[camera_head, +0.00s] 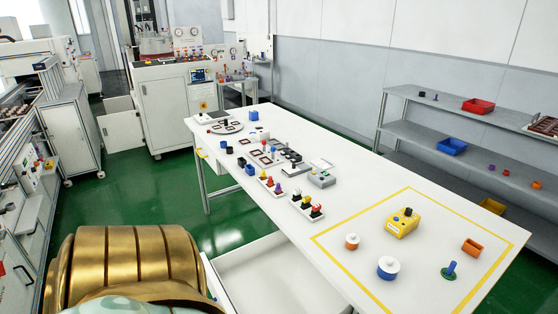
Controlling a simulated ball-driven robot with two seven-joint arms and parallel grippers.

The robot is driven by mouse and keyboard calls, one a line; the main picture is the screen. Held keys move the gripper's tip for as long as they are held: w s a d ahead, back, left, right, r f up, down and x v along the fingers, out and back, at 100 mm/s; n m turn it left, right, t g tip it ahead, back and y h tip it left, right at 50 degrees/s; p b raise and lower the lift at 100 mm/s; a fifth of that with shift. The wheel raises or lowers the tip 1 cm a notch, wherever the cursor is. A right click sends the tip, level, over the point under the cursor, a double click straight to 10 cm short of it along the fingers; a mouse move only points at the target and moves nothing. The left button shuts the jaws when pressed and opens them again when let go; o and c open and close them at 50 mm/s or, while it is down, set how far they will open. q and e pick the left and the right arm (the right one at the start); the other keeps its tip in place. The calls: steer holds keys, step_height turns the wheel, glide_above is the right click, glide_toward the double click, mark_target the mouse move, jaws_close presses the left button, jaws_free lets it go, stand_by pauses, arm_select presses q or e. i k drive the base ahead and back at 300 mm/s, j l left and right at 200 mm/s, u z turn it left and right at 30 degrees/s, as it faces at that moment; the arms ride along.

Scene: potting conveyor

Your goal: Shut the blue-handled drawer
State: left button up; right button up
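A white drawer (275,262) stands pulled out from the near long side of the white table (345,165), low in the picture. Its inside looks empty where I can see it. Its front and handle are not clearly visible, so I cannot tell the handle's colour. A yellow handle (201,154) shows under the table's far left end. No blue handle is clearly visible. Neither of my grippers is in view. A gold, ribbed part of my own body fills the lower left, just left of the open drawer.
The table holds small parts and a yellow-taped area with a yellow box (402,226), a blue-and-white round part (388,268) and an orange block (471,247). Grey shelves (440,120) stand at the right. Green floor (140,197) is clear left of the table.

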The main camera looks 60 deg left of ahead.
mark_target(269, 274)
steer(key=u, duration=2.4)
